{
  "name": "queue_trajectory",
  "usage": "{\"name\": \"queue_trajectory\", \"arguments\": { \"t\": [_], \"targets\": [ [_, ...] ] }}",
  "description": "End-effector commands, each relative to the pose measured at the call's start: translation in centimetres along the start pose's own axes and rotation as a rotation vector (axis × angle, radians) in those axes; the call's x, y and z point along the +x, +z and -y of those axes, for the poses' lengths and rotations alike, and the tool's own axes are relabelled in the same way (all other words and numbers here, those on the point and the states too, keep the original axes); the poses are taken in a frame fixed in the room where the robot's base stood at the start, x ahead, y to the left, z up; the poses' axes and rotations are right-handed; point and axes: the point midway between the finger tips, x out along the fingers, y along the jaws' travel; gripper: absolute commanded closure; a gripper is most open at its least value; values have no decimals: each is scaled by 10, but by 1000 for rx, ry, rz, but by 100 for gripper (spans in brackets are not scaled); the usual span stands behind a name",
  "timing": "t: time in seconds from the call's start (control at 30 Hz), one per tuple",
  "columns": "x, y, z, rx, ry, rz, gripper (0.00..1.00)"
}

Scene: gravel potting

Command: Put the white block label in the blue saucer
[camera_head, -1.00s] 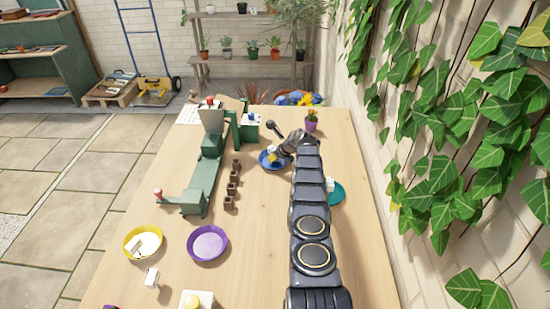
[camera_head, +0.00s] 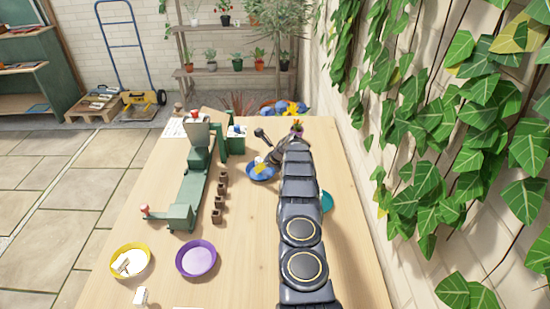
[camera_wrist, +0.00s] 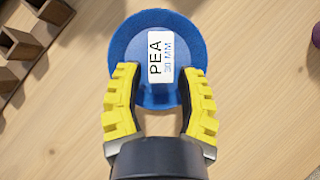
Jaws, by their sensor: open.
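The blue saucer (camera_wrist: 128,45) lies on the wooden table below my gripper (camera_wrist: 160,78) in the wrist view. A white block label (camera_wrist: 168,60) printed "PEA 20 MM" is within the saucer's outline, between and just beyond my yellow fingertips. My gripper is open, with a finger on either side of the label's lower part; I cannot tell whether the right finger touches it. In the head view the blue saucer (camera_head: 260,177) is at the far middle of the table, partly hidden by my gripper. Another white block (camera_head: 139,297) stands near the front left.
A yellow saucer (camera_head: 145,264) holding a whitish piece and a purple saucer (camera_head: 197,273) are at the front left. A teal saucer (camera_head: 327,202) is partly hidden behind my arm. Several brown pots (camera_head: 217,216) stand beside a green machine (camera_head: 190,192), left of the blue saucer.

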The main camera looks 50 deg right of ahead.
Motion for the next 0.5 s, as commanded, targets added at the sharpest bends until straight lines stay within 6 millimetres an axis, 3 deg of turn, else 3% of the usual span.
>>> {"name": "queue_trajectory", "arguments": {
  "t": [0.5],
  "targets": [
    [-66, 1, -1, 1, -1, 2, 63]
  ]
}}
